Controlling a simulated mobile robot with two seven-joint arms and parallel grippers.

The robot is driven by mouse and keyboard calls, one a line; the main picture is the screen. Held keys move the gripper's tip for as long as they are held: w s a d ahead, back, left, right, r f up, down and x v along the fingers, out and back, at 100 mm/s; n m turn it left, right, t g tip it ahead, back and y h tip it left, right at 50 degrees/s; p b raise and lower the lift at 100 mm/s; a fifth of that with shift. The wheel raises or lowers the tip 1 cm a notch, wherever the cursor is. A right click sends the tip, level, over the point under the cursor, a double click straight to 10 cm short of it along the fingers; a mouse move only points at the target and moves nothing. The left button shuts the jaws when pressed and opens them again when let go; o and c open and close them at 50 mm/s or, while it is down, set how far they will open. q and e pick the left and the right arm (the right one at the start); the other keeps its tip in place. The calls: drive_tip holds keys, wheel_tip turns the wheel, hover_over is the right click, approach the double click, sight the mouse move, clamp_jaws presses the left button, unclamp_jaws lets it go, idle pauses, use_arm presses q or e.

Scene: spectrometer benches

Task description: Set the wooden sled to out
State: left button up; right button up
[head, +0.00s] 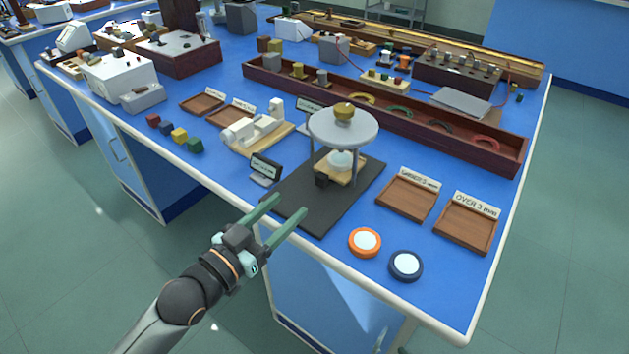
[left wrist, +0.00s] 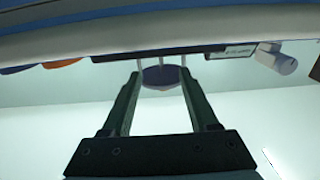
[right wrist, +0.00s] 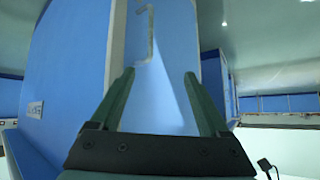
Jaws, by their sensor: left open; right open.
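The wooden sled (head: 352,173) is a light wooden plate low under a grey round platform (head: 343,127) on legs. A white dome (head: 341,159) sits on the sled and a black block (head: 321,180) is at its near end. The platform's leg hides part of it. The stand is on a black mat (head: 313,207). My left gripper (head: 291,204) is open and empty at the table's front edge, short of the sled. Its fingers also show in the left wrist view (left wrist: 160,78). My right gripper (right wrist: 160,76) is open and empty, facing a blue cabinet (right wrist: 160,35).
A small sign (head: 265,170) stands left of the mat. An orange-rimmed disc (head: 365,241), a dark blue disc (head: 405,265) and wooden trays (head: 384,194) lie to its right. A white device (head: 241,133) is behind the sign. A brass piece (head: 344,112) sits on the platform.

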sight(319, 178)
use_arm(q)
drive_tip(key=b+x, duration=0.1)
drive_tip(key=x, duration=0.7)
drive_tip(key=shift+d, duration=0.1)
drive_tip(key=shift+b+x, duration=0.3)
drive_tip(key=shift+x, duration=0.7)
drive_tip(key=shift+w, duration=0.1)
use_arm(e)
drive_tip(key=shift+w+d+r+t, duration=0.1)
drive_tip(key=shift+w+r+t, duration=0.15)
drive_tip(key=shift+w, duration=0.15)
drive_tip(key=shift+w+d+r+t, duration=0.1)
drive_tip(key=shift+w+t, duration=0.15)
drive_tip(key=shift+w, duration=0.1)
use_arm(q)
drive_tip(key=c, duration=0.8)
clamp_jaws()
use_arm(e)
drive_tip(key=shift+s+f, duration=0.2)
